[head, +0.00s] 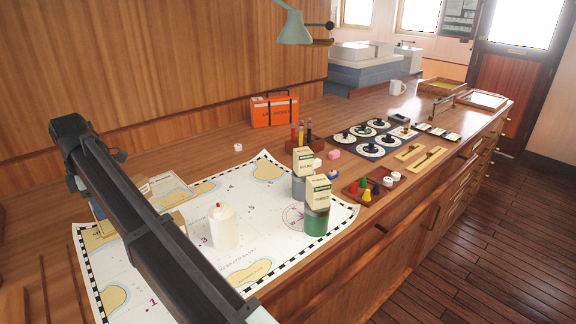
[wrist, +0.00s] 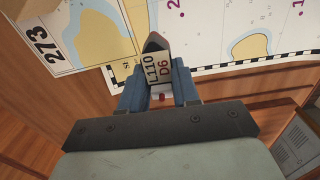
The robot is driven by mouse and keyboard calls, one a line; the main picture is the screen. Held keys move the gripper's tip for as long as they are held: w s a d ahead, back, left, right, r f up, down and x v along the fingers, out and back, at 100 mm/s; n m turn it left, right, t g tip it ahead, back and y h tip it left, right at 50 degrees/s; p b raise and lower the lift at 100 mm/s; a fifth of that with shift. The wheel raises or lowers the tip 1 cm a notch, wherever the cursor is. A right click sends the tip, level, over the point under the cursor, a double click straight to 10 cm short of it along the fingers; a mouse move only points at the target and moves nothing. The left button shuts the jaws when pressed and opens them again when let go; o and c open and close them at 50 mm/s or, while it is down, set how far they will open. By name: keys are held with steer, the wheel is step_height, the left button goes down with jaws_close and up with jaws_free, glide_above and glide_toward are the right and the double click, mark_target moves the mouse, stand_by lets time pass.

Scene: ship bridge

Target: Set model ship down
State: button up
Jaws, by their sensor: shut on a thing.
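In the wrist view, my gripper (wrist: 158,84) has its two blue fingers closed on the model ship (wrist: 155,44). The ship shows as a small dark, pointed shape with a pale label reading L110 D6 and a bit of red near the palm. Much of it is hidden between the fingers. It is over the wooden desk edge by the white sea chart (wrist: 205,25); I cannot tell whether it touches anything. In the head view my arm crosses the left foreground, and the gripper and ship are not clearly visible there.
A tray of coloured pieces (head: 369,191), dial panel (head: 371,139) and orange case (head: 274,112) stand farther off. A numbered card (wrist: 42,45) lies by the chart.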

steer(key=w+d+m, duration=0.2)
steer(key=w+d, duration=0.9)
steer(key=w, duration=0.2)
steer(key=m, duration=1.6)
glide_above(349, 166)
steer(key=shift+w+f, duration=0.15)
steer(key=shift+f, duration=4.75)
steer(key=shift+f, duration=0.15)
